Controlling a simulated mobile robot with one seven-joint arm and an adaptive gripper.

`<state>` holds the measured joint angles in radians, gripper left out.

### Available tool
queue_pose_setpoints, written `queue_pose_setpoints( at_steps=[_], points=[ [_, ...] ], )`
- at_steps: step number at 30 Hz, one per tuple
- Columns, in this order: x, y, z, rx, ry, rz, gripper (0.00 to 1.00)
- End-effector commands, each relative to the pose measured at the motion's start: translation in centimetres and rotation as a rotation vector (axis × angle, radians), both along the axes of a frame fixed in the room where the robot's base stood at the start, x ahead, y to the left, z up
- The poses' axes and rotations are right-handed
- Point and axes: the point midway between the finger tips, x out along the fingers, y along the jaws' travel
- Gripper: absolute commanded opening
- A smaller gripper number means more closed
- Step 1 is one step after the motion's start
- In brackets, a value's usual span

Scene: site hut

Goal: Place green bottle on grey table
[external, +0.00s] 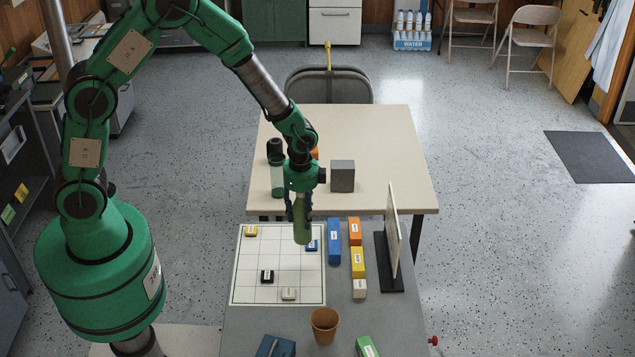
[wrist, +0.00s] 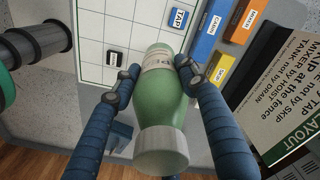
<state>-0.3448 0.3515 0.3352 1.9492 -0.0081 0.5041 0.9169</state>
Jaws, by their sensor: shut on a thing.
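The green bottle (wrist: 155,112) has a white cap and a pale label; its cap end is nearest the wrist camera. My gripper (wrist: 158,72) is shut around it, one blue finger on each side. In the external view my gripper (external: 301,200) points down with the green bottle (external: 302,228) below it, in front of the white grid board. The grey table (external: 400,325) is the nearer table. I cannot tell whether the bottle's lower end touches the board or hangs above it.
A white grid board (external: 250,280) with small labelled blocks lies on the grey table. Blue (external: 334,243), orange (external: 355,230) and yellow (external: 358,262) blocks and an upright sign (external: 392,230) stand right. A brown cup (external: 324,325) is in front. A beige table (external: 385,135) behind holds a grey cube (external: 342,176).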

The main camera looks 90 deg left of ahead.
Motion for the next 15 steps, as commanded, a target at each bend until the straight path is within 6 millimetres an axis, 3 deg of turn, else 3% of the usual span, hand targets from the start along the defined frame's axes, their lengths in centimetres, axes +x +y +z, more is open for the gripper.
queue_pose_setpoints(
  at_steps=[3, 15],
  points=[
    [-1.7, -3.7, -0.2, -0.001, 0.000, -0.063, 0.21],
    [-9.0, -13.6, -1.2, 0.000, -0.002, -0.266, 0.21]
  ],
)
